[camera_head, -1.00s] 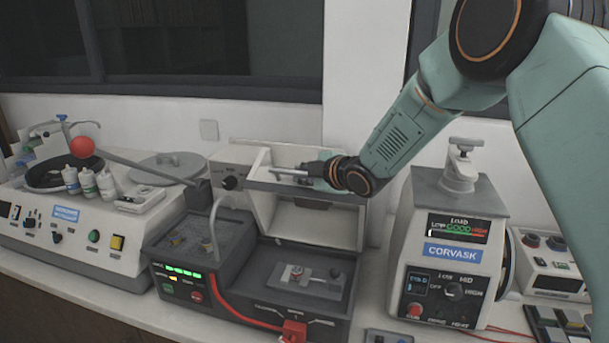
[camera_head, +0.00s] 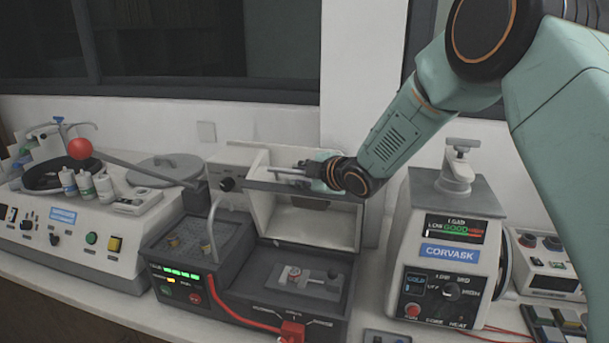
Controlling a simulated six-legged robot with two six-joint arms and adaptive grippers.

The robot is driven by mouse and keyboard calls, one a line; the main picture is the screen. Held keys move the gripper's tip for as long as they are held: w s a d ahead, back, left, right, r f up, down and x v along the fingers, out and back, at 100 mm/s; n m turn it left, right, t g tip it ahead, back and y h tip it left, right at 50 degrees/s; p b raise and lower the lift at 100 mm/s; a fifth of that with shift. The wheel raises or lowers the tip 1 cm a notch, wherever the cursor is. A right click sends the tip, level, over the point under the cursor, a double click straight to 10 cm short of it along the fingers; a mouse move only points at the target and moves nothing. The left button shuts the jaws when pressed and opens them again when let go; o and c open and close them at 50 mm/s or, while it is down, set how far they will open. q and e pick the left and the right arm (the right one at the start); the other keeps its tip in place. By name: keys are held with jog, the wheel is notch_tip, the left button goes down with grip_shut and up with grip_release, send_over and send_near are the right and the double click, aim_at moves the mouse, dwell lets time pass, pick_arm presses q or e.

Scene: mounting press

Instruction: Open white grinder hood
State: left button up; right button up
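The white hood (camera_head: 262,215) stands raised at the back of a dark grey machine (camera_head: 345,320) in the middle of the bench, its hollow inside facing forward. My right gripper (camera_head: 312,170) is at the hood's upper front edge, by the handle bar (camera_head: 290,170). The fingers are small and partly hidden by the wrist, so I cannot tell whether they are shut on the bar. A small clamp fixture (camera_head: 305,276) lies uncovered in the machine's bed. My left gripper is not in view.
A white polishing machine (camera_head: 110,262) with a red-ball lever (camera_head: 80,148) and bottles stands at left. The CORVASK press (camera_head: 447,253) stands close at right. A red hose (camera_head: 235,312) runs along the middle machine's front.

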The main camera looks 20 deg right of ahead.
jog(key=v, duration=1.2)
jog(key=shift+f, duration=0.1)
